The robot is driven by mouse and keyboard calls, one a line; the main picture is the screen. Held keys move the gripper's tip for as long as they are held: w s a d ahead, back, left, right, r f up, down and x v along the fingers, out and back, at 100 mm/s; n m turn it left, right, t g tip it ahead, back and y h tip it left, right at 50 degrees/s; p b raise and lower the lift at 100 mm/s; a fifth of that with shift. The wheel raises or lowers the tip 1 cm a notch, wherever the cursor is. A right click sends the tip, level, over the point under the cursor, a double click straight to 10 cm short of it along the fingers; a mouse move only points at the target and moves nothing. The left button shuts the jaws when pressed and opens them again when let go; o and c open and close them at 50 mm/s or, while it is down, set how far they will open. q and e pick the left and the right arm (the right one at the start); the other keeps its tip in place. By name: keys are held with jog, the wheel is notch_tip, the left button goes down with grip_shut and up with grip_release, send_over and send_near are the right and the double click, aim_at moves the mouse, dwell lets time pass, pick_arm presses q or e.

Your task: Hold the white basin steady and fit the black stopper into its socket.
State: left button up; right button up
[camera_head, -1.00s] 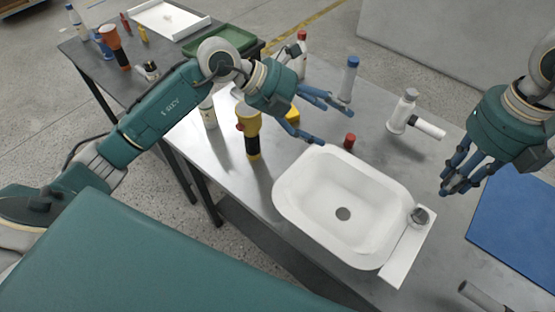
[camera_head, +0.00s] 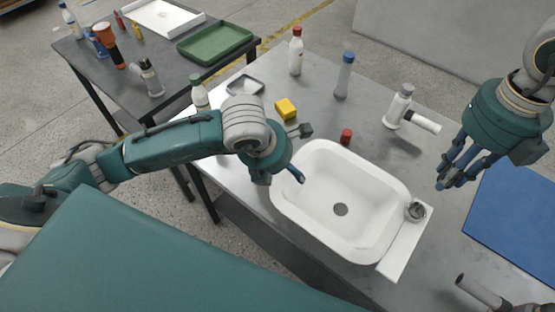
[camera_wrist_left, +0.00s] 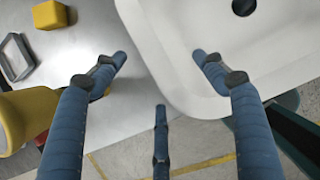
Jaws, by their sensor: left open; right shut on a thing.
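The white basin (camera_head: 375,165) lies on the metal table with a dark round drain socket (camera_head: 341,209) in its floor. The socket also shows at the top of the left wrist view (camera_wrist_left: 244,6). My left gripper (camera_head: 283,178) is open at the basin's left rim. In the left wrist view, its fingers (camera_wrist_left: 159,57) straddle the white rim, one over the table, one over the basin. My right gripper (camera_head: 450,183) is up to the right of the basin, fingers closed together on something small. The fingers hide what it holds; I cannot make out the black stopper.
A yellow block (camera_head: 286,109) and a metal tray (camera_head: 245,85) lie behind my left gripper. A blue mat (camera_head: 515,215) lies right.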

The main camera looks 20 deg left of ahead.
aim_at(285, 171)
pick_arm(q)
jog(key=shift+x, duration=2.05)
jog(key=shift+c, duration=0.3)
jog(key=c, duration=1.2)
jog(key=o, duration=1.3)
jog(key=c, duration=1.1)
jog(key=shift+c, duration=0.2)
